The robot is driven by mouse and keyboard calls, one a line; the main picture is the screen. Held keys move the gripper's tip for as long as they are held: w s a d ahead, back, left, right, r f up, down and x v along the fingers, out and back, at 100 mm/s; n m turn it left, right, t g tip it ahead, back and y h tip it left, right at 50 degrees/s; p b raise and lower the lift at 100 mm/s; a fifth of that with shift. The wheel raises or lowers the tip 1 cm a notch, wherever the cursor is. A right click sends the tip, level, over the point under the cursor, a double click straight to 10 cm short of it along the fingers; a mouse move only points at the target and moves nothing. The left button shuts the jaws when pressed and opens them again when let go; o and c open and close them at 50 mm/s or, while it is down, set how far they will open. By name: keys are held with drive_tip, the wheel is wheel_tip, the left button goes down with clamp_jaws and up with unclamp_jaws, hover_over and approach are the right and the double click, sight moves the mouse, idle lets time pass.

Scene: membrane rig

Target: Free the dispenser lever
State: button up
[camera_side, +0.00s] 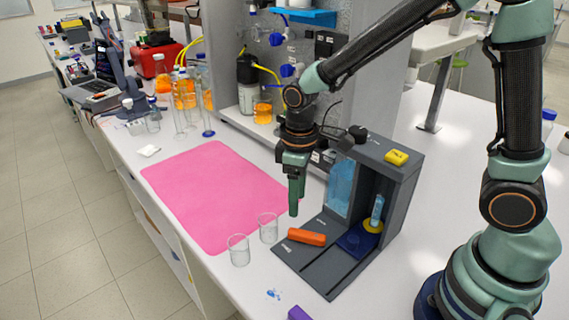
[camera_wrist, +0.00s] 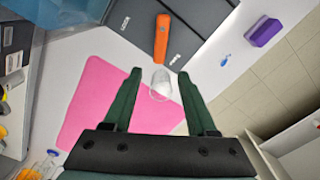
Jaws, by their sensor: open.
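The dispenser rig (camera_side: 385,165) is a dark grey frame with a flat base, standing on the white bench at right of centre. An orange bar (camera_side: 306,237) lies on the base's left front part; in the wrist view it also shows (camera_wrist: 161,38), ahead of my fingertips. I cannot tell for certain which part is the lever. A translucent blue panel (camera_side: 341,188) stands inside the frame. A blue vial (camera_side: 377,207) stands over a yellow ring and a navy pad (camera_side: 354,245). My gripper (camera_side: 293,213) points down, open and empty, left of the rig and apart from the bar.
A pink mat (camera_side: 210,190) lies left, mostly bare. A yellow block (camera_side: 396,157) sits on the rig's top. A purple block (camera_wrist: 263,32) lies near the bench edge.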

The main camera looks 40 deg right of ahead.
drive_tip(key=shift+r, duration=1.35)
drive_tip(key=s+d+r+m+t, duration=0.5)
drive_tip(key=d+r, duration=0.3)
drive_tip(key=r, duration=0.3)
drive_tip(key=shift+s+r+m+t, duration=0.3)
drive_tip(key=shift+s+m, duration=0.3)
drive_tip(key=shift+s, duration=0.3)
